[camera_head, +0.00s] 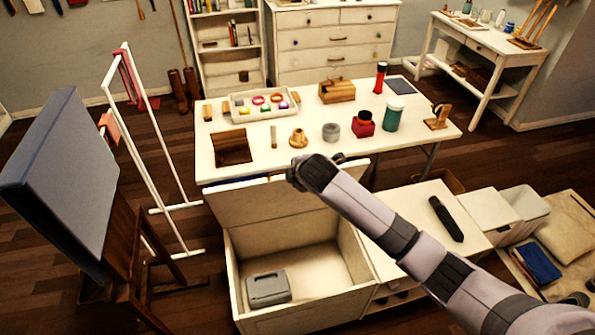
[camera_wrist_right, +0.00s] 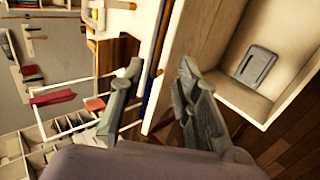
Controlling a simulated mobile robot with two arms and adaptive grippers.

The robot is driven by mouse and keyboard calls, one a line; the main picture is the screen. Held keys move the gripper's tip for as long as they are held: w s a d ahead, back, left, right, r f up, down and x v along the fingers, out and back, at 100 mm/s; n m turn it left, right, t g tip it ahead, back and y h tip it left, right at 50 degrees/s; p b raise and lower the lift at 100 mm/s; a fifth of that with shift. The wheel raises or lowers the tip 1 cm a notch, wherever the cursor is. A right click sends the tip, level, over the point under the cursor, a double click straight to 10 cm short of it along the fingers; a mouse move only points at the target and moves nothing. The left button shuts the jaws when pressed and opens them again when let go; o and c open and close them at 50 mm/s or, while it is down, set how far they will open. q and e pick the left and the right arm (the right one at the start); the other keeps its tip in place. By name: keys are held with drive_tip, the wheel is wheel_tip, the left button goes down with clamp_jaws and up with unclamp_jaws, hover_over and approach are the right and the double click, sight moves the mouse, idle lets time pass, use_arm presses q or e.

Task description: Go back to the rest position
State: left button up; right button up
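My right arm comes in from the lower right in the head view and reaches over the open white chest (camera_head: 238,292). Its wrist end is in front of the table's near edge, by the chest's raised lid (camera_head: 255,205). The fingers are mostly hidden behind the wrist in the head view. A grey case (camera_head: 268,289) lies on the chest floor; it also shows in the wrist view (camera_wrist_right: 257,64), apart from the fingers. My left gripper is not in view.
A white table (camera_head: 225,170) behind holds a tray (camera_head: 262,115), jars and small wooden items. A blue canvas (camera_head: 65,185) on an easel and a white rack (camera_head: 155,165) stand left. A low cabinet (camera_head: 415,205) with a black object (camera_head: 446,219) sits right.

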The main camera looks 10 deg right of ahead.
idle(0.4)
drive_tip(key=s+d+f+m+g+b, duration=0.1)
drive_tip(key=s+d+f+m, duration=0.15)
drive_tip(key=s+f, duration=0.6)
drive_tip(key=s+d+f+m+g, duration=0.2)
drive_tip(key=s+f+m, duration=0.1)
drive_tip(key=f, duration=1.1)
drive_tip(key=s+d+f+m+g+b, duration=0.1)
drive_tip(key=s+d+f+m, duration=0.15)
drive_tip(key=s+f, duration=0.6)
drive_tip(key=s+f+m+g, duration=0.1)
drive_tip(key=s+f+m, duration=0.1)
drive_tip(key=s+f, duration=0.5)
drive_tip(key=s+d+f+m+g+b, duration=0.1)
drive_tip(key=s+f, duration=0.6)
drive_tip(key=s, duration=1.1)
drive_tip(key=s+d+f+m+g, duration=0.1)
drive_tip(key=s+f+m, duration=0.4)
drive_tip(key=s, duration=0.8)
wheel_tip(320, 180, down, 2)
drive_tip(key=shift+s+d+f+g, duration=0.25)
drive_tip(key=shift+s+g, duration=0.1)
drive_tip(key=shift+g, duration=0.35)
